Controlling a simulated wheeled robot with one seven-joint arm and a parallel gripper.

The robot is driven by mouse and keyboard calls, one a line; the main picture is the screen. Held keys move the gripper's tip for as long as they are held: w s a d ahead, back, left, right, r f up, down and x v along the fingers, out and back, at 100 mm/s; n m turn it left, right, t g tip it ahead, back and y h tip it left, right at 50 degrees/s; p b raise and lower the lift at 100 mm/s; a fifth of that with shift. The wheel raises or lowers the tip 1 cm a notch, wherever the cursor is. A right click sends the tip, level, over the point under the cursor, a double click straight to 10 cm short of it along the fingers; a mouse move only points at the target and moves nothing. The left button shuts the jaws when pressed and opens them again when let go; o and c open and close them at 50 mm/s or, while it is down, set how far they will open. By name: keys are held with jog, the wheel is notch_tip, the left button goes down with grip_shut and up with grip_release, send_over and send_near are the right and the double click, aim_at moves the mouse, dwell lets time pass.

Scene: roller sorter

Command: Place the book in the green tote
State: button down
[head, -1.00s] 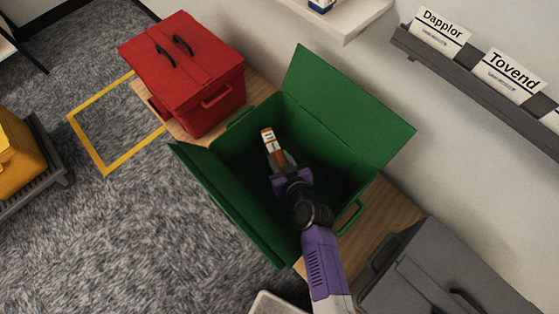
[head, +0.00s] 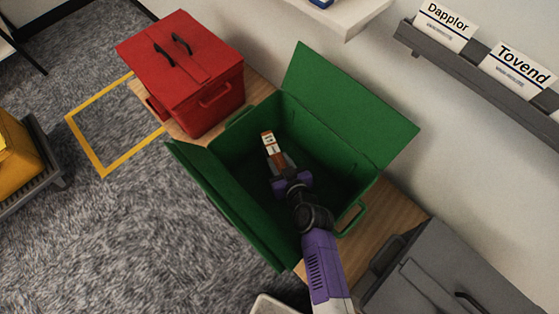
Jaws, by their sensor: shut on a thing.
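The green tote (head: 350,110) stands on a wooden surface with its two lid flaps swung open. My gripper (head: 280,165) reaches down over the tote's opening from the lower right. It is shut on the book (head: 269,143), a narrow orange-brown and white thing seen edge-on. The book is within the outline of the tote's opening. I cannot tell whether it touches the tote's floor. The gripper's fingers partly hide its near end.
A closed red tote (head: 190,75) stands to the left and a closed grey tote (head: 440,275) to the lower right. A label shelf (head: 480,60) and a white ledge (head: 345,18) are on the wall. Yellow lines mark the carpet (head: 120,230).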

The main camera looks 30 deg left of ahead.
jog(key=c, duration=1)
grip_release()
jog(key=shift+o, duration=0.2)
jog(key=shift+r, duration=0.15)
jog(key=shift+r+p, duration=0.55)
jog(key=shift+p, duration=0.25)
jog(key=v, duration=0.7)
jog(key=shift+s+d+p, duration=0.15)
jog(key=shift+d+p, duration=0.05)
jog(key=shift+p, duration=0.2)
jog(key=shift+r, duration=0.1)
